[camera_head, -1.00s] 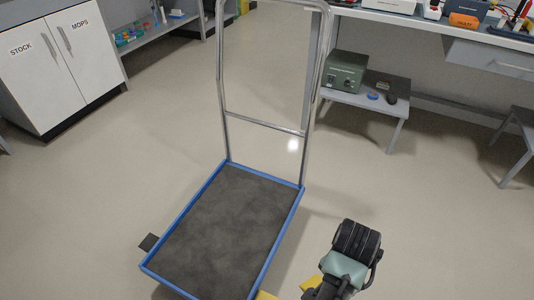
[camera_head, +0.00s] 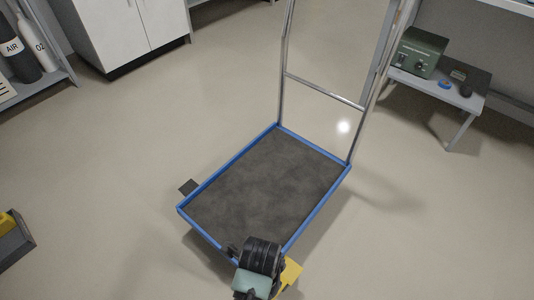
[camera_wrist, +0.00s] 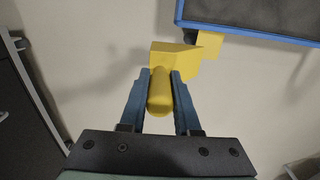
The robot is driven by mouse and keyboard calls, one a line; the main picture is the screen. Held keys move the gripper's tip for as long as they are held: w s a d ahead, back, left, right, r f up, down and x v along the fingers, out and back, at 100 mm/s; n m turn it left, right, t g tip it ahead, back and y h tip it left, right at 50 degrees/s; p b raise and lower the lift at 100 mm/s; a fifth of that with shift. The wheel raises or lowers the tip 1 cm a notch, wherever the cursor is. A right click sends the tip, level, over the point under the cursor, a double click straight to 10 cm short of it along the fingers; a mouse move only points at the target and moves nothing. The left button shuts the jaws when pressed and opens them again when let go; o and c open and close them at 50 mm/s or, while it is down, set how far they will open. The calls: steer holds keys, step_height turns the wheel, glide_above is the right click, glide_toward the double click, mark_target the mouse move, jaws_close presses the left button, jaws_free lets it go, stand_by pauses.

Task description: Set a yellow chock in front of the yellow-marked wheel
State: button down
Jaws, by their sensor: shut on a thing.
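My gripper (camera_wrist: 160,76) is shut on the upright grip of a yellow chock (camera_wrist: 173,56) in the wrist view. The chock's body extends beyond the fingertips toward the cart. A yellow marker (camera_wrist: 210,38) shows under the cart's blue rim, close to the chock; whether they touch I cannot tell. In the head view a yellow patch (camera_head: 291,271) sticks out at the cart's near right corner, beside my wrist. My wrist hides the fingers and most of what they hold there.
A dark tray (camera_head: 22,252) with another yellow piece (camera_head: 6,223) lies at the left edge. A dark tab (camera_head: 188,187) sticks out at the cart's left side. A low grey table (camera_head: 440,92) stands at the right. The floor around the cart is mostly clear.

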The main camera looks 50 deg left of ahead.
step_height(320, 180, down, 27)
steer(key=b, duration=1.7)
steer(key=shift+r+b, duration=0.2)
steer(key=shift+b, duration=0.1)
steer(key=c, duration=1.1)
jaws_free()
steer(key=shift+f, duration=0.2)
steer(key=o, duration=0.5)
step_height(320, 180, up, 12)
steer(key=p, duration=0.8)
steer(key=shift+r+p, duration=0.2)
steer(key=shift+p, duration=0.15)
